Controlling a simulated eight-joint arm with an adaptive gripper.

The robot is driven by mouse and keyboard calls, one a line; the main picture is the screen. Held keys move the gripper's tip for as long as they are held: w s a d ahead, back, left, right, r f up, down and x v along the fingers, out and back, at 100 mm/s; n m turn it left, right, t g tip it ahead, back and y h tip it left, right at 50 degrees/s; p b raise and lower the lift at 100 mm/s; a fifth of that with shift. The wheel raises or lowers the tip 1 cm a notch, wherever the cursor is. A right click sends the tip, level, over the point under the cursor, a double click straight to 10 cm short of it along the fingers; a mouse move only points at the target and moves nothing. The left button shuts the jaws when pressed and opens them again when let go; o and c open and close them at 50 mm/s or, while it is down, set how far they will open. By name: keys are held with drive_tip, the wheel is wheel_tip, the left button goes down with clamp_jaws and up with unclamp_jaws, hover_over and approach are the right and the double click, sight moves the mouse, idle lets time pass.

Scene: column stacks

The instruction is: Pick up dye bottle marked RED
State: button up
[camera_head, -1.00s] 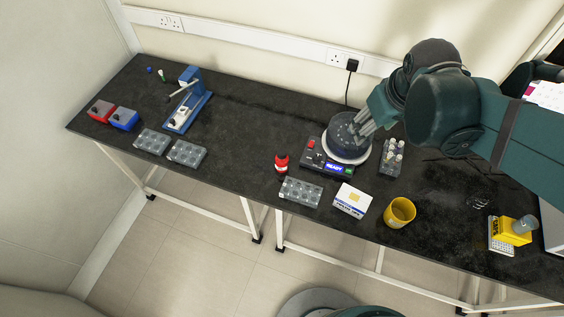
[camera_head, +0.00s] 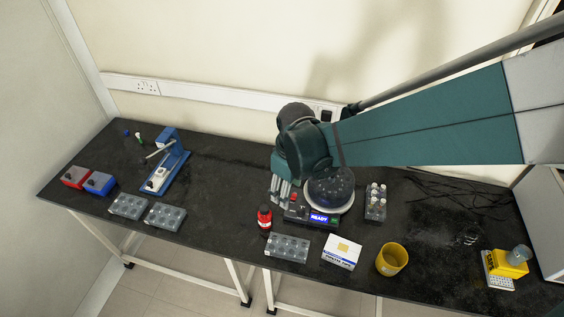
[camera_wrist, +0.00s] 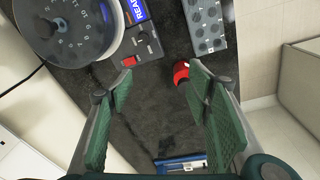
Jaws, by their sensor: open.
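The red dye bottle (camera_head: 265,217) has a dark cap and stands upright on the black bench, left of the round-topped device with the READY display. In the wrist view the red bottle (camera_wrist: 181,72) is partly hidden behind the right finger. My gripper (camera_head: 281,190) is above the bench, behind and a little right of the bottle. In the wrist view my gripper (camera_wrist: 160,70) is open, its green-padded fingers spread wide with nothing between them but bench surface. The bottle's label cannot be read.
The READY device (camera_head: 320,217) sits close to the bottle's right. A white box (camera_head: 342,252), a yellow cup (camera_head: 391,259) and a vial rack (camera_head: 375,202) stand further right. Bench left of the bottle is clear.

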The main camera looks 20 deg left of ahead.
sight(264, 208)
drive_tip(key=a+f+n, duration=0.1)
drive_tip(key=a+f, duration=0.1)
drive_tip(key=s+a+f+n, duration=0.1)
drive_tip(key=a+f, duration=0.2)
drive_tip(key=s+a+f+g+b, duration=0.1)
drive_tip(key=a+f, duration=0.1)
drive_tip(key=f, duration=0.1)
drive_tip(key=shift+s+a+n+h, duration=0.25)
drive_tip(key=shift+a+n+h, duration=0.05)
drive_tip(key=shift+a+n, duration=0.1)
drive_tip(key=shift+f, duration=0.2)
drive_tip(key=shift+f, duration=1.15)
drive_tip(key=shift+d+f+b, duration=0.15)
drive_tip(key=shift+f+b, duration=0.45)
drive_tip(key=shift+f, duration=2)
drive_tip(key=c, duration=1)
drive_tip(key=shift+c, duration=0.2)
drive_tip(key=shift+r, duration=0.15)
